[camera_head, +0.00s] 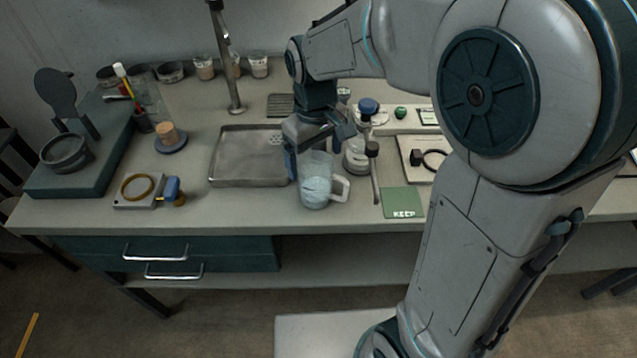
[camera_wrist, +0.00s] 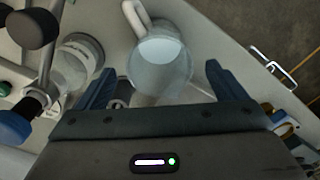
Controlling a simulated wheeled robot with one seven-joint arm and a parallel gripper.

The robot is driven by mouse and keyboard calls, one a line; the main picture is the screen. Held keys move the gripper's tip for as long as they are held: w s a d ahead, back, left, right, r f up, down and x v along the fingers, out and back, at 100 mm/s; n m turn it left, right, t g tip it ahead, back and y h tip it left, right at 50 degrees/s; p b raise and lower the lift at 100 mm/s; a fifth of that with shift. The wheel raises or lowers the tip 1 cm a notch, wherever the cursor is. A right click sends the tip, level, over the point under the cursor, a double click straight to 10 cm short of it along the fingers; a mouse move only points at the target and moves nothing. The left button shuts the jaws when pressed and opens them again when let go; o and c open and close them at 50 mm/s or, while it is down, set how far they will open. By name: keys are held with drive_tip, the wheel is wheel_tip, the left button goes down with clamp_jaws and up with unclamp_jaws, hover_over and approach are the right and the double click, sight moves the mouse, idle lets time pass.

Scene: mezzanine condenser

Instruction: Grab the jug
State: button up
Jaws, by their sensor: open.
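The jug (camera_head: 316,186) is pale, translucent blue-white with a handle on its right side. It stands upright on the bench near the front edge, just right of a metal tray. In the wrist view the jug (camera_wrist: 161,62) shows beyond the fingers, with its white handle at the upper left. My gripper (camera_head: 318,150) is at the jug's upper part in the head view. In the wrist view my gripper (camera_wrist: 157,85) is open, its two blue fingers apart on either side of the jug's near part. I cannot tell whether a finger touches it.
A metal tray (camera_head: 233,178) lies left of the jug. A glass vessel (camera_head: 356,160) and a dark-knobbed stand (camera_head: 374,170) are close on its right. A green KEEP card (camera_head: 403,203) lies further right. The bench front edge is close below the jug.

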sight(318, 176)
drive_tip(key=shift+s+d+f+p, duration=0.1)
drive_tip(key=shift+f+p, duration=0.05)
drive_tip(key=shift+f, duration=1.4)
drive_tip(key=shift+s+d+f+p, duration=0.1)
drive_tip(key=shift+f+p, duration=0.05)
drive_tip(key=shift+f, duration=1.4)
drive_tip(key=c, duration=1.1)
